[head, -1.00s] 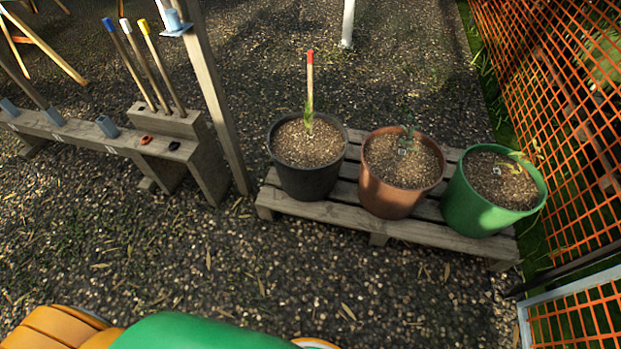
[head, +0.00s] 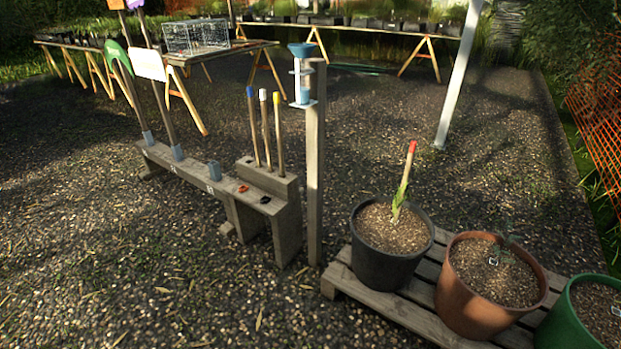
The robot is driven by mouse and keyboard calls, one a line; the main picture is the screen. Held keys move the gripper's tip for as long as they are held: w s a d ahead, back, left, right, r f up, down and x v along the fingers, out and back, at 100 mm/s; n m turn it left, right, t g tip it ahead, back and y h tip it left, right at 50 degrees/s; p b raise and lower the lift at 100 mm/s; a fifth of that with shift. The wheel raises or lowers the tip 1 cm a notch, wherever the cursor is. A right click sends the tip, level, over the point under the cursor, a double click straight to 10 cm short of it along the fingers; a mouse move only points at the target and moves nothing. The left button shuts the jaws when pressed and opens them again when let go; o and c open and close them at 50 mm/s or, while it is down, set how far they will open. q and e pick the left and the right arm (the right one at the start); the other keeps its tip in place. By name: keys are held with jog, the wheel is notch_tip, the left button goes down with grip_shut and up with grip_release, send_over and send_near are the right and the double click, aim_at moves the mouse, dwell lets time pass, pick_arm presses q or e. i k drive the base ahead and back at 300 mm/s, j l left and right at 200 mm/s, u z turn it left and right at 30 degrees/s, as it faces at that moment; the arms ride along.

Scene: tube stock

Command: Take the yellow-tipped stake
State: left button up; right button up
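The yellow-tipped stake (head: 277,130) stands upright in the raised wooden block at the right end of a low wooden rack (head: 267,180). It is the rightmost of three stakes there. A white-tipped stake (head: 266,130) stands close to its left, and a blue-tipped stake (head: 254,130) stands left of that. A wooden post stands a short way to its right. Neither of my grippers shows in the head view.
The wooden post (head: 315,180) carries a blue funnel-like holder (head: 302,50). A black pot (head: 383,262) with a red-tipped stake (head: 405,175), a terracotta pot (head: 478,305) and a green pot (head: 560,325) stand on a pallet (head: 395,315). The gravel (head: 110,270) in front is clear.

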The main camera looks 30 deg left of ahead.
aim_at(277, 98)
jog(key=i+j+u, duration=0.4)
jog(key=j, duration=0.25)
jog(key=i+j+u, duration=0.45)
jog(key=k+j, duration=0.1)
